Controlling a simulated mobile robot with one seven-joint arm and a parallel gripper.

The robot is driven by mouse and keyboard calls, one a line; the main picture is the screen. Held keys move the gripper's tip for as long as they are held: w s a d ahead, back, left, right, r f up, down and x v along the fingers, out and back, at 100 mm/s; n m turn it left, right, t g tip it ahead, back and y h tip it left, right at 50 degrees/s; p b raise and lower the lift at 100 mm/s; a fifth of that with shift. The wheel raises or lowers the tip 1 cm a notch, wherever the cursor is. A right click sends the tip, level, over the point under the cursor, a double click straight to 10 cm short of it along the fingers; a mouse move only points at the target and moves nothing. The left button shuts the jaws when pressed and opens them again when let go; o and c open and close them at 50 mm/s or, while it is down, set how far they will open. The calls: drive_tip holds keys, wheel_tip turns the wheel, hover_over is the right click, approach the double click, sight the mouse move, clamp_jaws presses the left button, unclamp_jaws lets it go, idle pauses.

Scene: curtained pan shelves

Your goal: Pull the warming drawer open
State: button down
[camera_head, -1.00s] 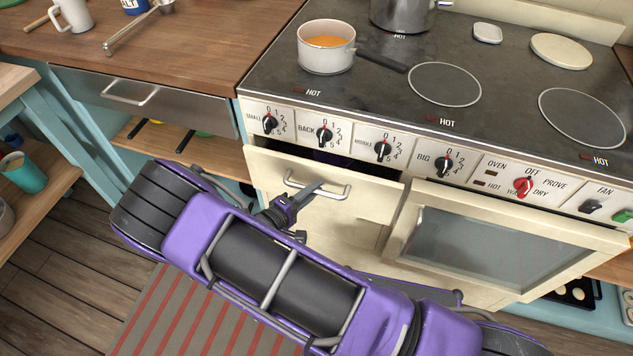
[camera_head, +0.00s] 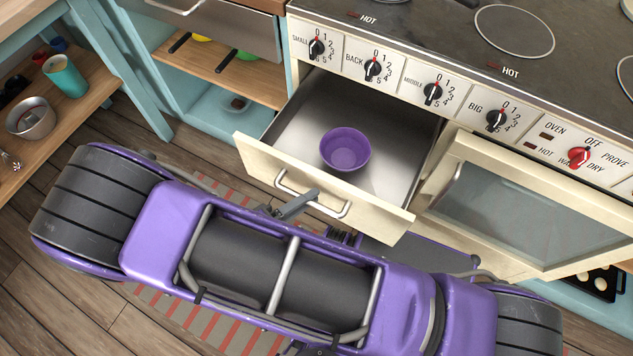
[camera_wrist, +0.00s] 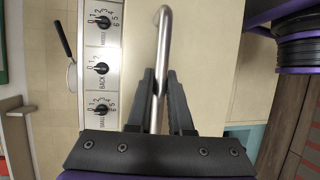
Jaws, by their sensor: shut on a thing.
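The warming drawer (camera_head: 300,188) is under the stove's knobs in the head view and stands well out of the cooker. A purple bowl (camera_head: 345,149) sits inside it on the metal floor. The drawer's front carries a silver bar handle (camera_head: 328,208). My gripper (camera_head: 298,203) is at the handle, mostly hidden behind my purple arm. In the wrist view my gripper (camera_wrist: 158,85) has its two dark fingers on either side of the handle bar (camera_wrist: 161,60), shut on it.
The oven door (camera_head: 540,205) to the right of the drawer leans slightly open. The stove top (camera_head: 440,35) is above the knobs. A wooden shelf (camera_head: 225,75) and a side table with a teal cup (camera_head: 65,77) are to the left. A striped rug (camera_head: 185,310) lies under my arm.

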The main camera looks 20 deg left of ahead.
drive_tip(key=shift+s+a, duration=0.1)
drive_tip(key=shift+s, duration=0.5)
drive_tip(key=c, duration=0.8)
unclamp_jaws()
drive_tip(key=shift+c, duration=0.2)
drive_tip(key=shift+a, duration=0.1)
